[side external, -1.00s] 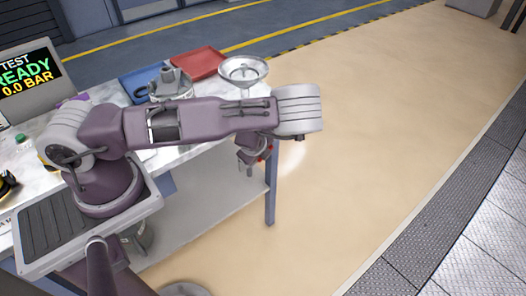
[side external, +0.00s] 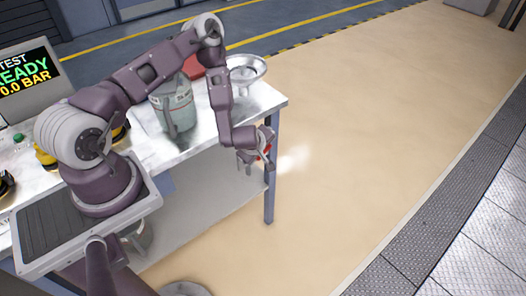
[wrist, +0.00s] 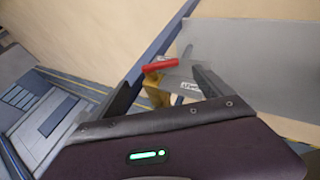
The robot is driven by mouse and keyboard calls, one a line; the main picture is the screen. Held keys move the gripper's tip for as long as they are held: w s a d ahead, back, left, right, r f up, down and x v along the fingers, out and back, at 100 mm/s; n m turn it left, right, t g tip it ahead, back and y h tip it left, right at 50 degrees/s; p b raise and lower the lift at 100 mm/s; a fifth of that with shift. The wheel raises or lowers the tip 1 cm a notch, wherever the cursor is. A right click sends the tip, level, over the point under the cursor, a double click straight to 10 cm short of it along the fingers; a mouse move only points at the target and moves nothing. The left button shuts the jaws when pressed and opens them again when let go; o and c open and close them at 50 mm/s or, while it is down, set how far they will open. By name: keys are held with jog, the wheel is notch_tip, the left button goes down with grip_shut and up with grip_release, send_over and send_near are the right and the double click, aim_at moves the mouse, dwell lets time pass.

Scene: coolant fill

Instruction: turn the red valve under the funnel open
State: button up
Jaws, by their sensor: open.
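The red valve handle (wrist: 160,65) shows in the wrist view, lying across a brass-coloured body (wrist: 155,88) between and just beyond my fingers. In the side view only a bit of the red handle (side external: 265,151) shows beside my gripper, near the table's front right corner. The silver funnel (side external: 247,66) stands above at the table's right end. My gripper (wrist: 168,88) is open, its two dark fingers spread on either side of the valve. In the side view my gripper (side external: 250,163) hangs beside the table edge. Contact with the handle cannot be told.
A grey-green canister (side external: 174,110) stands on the white table (side external: 205,133), left of my forearm. A red tray (side external: 193,68) lies behind it. A display (side external: 25,82) reads "READY 0.0 BAR". A table leg (side external: 269,205) is below my gripper. The floor to the right is clear.

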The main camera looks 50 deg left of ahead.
aim_at(264, 153)
jog(key=x, duration=0.6)
jog(key=shift+w+a+f, duration=0.1)
jog(key=shift+w+f, duration=0.05)
jog(key=shift+f, duration=0.1)
jog(key=shift+c, duration=0.4)
jog(key=c, duration=1.3)
jog(key=shift+f+t, duration=0.35)
jog(key=shift+t, duration=0.85)
jog(key=shift+f+n+t+y, duration=0.2)
jog(key=shift+n+t, duration=0.1)
jog(key=shift+t, duration=0.5)
jog(key=shift+f+n+t+y, duration=0.1)
jog(key=shift+f+n+t, duration=0.15)
jog(key=shift+t, duration=0.55)
jog(key=shift+w, duration=0.1)
jog(key=o, duration=1.4)
